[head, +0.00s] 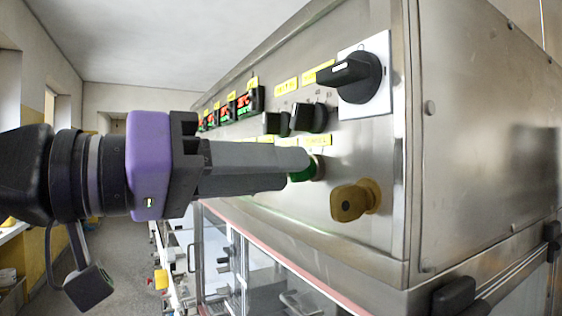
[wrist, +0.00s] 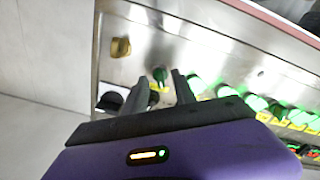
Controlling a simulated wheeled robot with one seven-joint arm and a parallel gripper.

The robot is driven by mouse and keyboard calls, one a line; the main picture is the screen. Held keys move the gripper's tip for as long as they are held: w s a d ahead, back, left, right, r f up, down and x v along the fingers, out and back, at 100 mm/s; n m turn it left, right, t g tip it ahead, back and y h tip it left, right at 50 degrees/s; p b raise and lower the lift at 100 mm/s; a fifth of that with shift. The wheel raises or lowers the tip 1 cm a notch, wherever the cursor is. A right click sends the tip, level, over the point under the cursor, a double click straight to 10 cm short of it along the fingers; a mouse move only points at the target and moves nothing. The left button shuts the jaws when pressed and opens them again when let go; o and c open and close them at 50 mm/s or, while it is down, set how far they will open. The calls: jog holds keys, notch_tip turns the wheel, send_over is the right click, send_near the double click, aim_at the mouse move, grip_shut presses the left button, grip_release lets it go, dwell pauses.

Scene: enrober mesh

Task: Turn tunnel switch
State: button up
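The control panel (head: 330,150) carries several switches, and I cannot read which label names the tunnel switch. My gripper (head: 300,162) points at a green knob (head: 310,169), and its fingers partly cover the knob in the head view. A black knob (wrist: 154,98) also shows between the fingers in the wrist view.
A large black rotary switch (head: 352,74) on a white plate is at the upper right. A brass-coloured knob (head: 354,201) projects at the lower right, close to the fingers. Open room lies left of the machine.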

jog(key=shift+w+d, duration=0.35)
jog(key=shift+d, duration=0.2)
grip_shut()
